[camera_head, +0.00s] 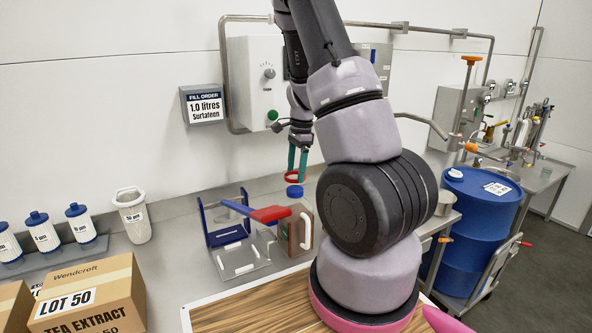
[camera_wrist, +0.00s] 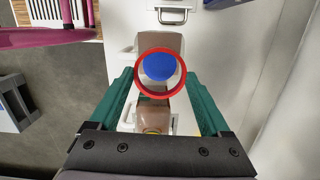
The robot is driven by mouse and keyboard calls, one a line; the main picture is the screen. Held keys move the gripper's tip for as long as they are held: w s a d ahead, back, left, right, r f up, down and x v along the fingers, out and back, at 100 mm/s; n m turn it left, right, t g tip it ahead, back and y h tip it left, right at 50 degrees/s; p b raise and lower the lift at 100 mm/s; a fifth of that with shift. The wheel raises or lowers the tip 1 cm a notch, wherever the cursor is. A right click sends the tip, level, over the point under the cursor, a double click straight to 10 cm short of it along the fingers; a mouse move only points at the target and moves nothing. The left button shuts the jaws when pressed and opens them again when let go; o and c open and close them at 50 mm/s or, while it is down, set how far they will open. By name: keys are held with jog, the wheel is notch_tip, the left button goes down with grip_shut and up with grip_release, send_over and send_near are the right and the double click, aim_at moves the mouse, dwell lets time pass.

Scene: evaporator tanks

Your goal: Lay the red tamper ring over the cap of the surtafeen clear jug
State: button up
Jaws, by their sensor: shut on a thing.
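My gripper (camera_head: 298,165) has green fingers and points down above the jug at the back of the bench. It is shut on the red tamper ring (camera_head: 293,181), held level between the fingertips. In the wrist view, my gripper (camera_wrist: 160,76) holds the ring (camera_wrist: 137,76) in line with the blue cap (camera_wrist: 160,67), which shows through its opening. In the head view the cap (camera_head: 294,191) is a little below the ring, with a small gap. The clear jug (camera_head: 297,236) holds brown liquid and stands upright, with a white handle.
A blue-framed stand (camera_head: 225,238) with a red-and-blue-handled tool (camera_head: 262,213) is just left of the jug. A wall control box (camera_head: 256,82) is behind my gripper. A blue drum (camera_head: 475,225) stands right.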

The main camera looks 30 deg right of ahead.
aim_at(295, 189)
jog(key=shift+f, duration=0.15)
jog(key=shift+f, duration=1.85)
jog(key=o, duration=1.1)
notch_tip(295, 189, up, 7)
dwell(0.3)
